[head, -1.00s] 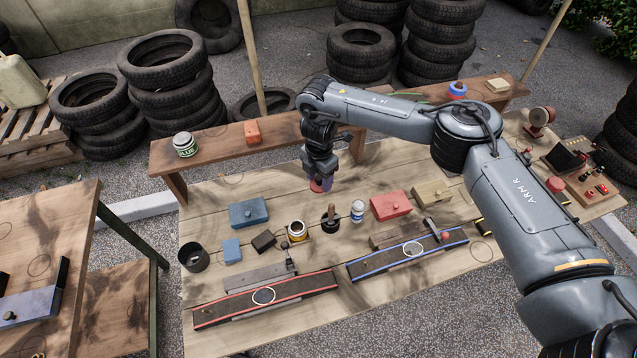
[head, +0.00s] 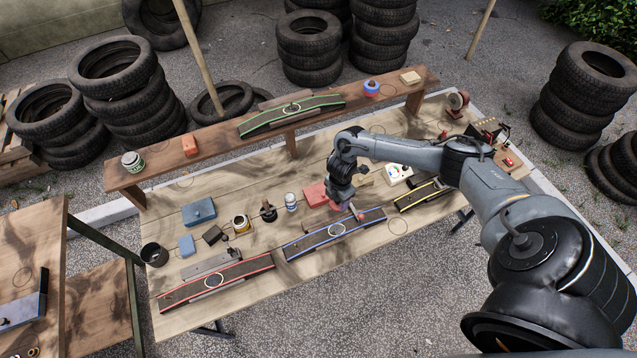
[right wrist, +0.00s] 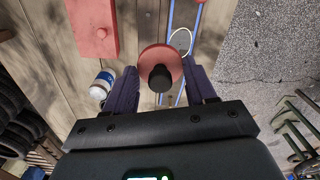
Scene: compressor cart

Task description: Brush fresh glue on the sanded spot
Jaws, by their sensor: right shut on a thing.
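My right gripper (head: 342,203) hangs low over the table, between the red box and the blue-edged strip. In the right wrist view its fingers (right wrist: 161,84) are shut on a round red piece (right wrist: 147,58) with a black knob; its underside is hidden. The blue-edged strip (head: 310,240) carries a white ring (head: 337,229); a red-edged strip (head: 190,291) has another. A tin labelled GLUE (head: 132,162) stands on the shelf. An open yellow-labelled can (head: 241,224) and a dark pot with an upright handle (head: 268,211) stand on the table. My left gripper is not in view.
A red box (head: 316,194), a white bottle (head: 291,202) and blue boxes (head: 199,211) stand near the strips. A green-edged strip (head: 290,112) lies on the raised shelf (head: 160,174). A yellow-edged strip (head: 423,195) lies at right. The front table strip is partly bare.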

